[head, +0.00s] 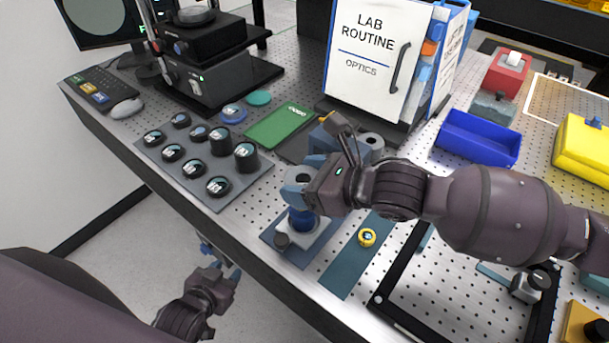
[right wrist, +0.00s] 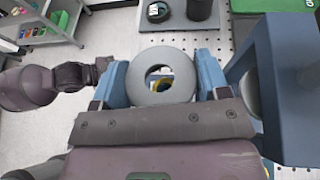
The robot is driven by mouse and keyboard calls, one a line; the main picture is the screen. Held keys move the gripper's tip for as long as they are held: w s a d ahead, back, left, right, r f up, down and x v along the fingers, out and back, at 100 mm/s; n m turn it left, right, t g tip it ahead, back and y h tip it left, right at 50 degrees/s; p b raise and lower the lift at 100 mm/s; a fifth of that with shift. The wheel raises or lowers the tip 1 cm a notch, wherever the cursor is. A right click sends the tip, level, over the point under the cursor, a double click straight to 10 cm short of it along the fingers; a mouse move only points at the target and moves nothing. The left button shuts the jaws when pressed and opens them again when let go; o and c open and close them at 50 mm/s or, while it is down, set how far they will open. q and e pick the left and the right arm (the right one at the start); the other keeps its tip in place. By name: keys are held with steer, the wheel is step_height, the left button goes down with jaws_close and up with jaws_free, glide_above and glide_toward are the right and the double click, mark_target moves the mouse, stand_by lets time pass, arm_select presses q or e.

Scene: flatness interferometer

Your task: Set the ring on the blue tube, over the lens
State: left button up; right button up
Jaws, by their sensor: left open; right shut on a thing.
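My right gripper (head: 304,178) is shut on the grey ring (head: 290,188), holding it by its outer edge. In the right wrist view the ring (right wrist: 145,88) lies between the two blue fingers, facing the camera. The blue tube (head: 302,220) stands upright on a pale plate under the ring, partly hidden by the gripper. The ring looks to be above the tube; I cannot tell whether they touch. Something yellow and dark shows through the ring's hole; I cannot make out the lens. My left gripper (head: 221,263) is open and empty, low beside the table's front edge.
A blue block-like stand (head: 372,146) is close behind the right gripper. A grey tray (head: 206,190) with several black cylinders is to the left. A black frame (head: 378,300) lies front right.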

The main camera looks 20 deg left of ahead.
stand_by(0.8)
stand_by(0.6)
steer(key=shift+f, duration=0.1)
steer(key=shift+f+b, duration=0.45)
steer(key=shift+f, duration=0.35)
steer(key=shift+f+b, duration=0.35)
steer(key=shift+f, duration=0.35)
steer(key=shift+f, duration=0.3)
stand_by(0.4)
steer(key=o, duration=1)
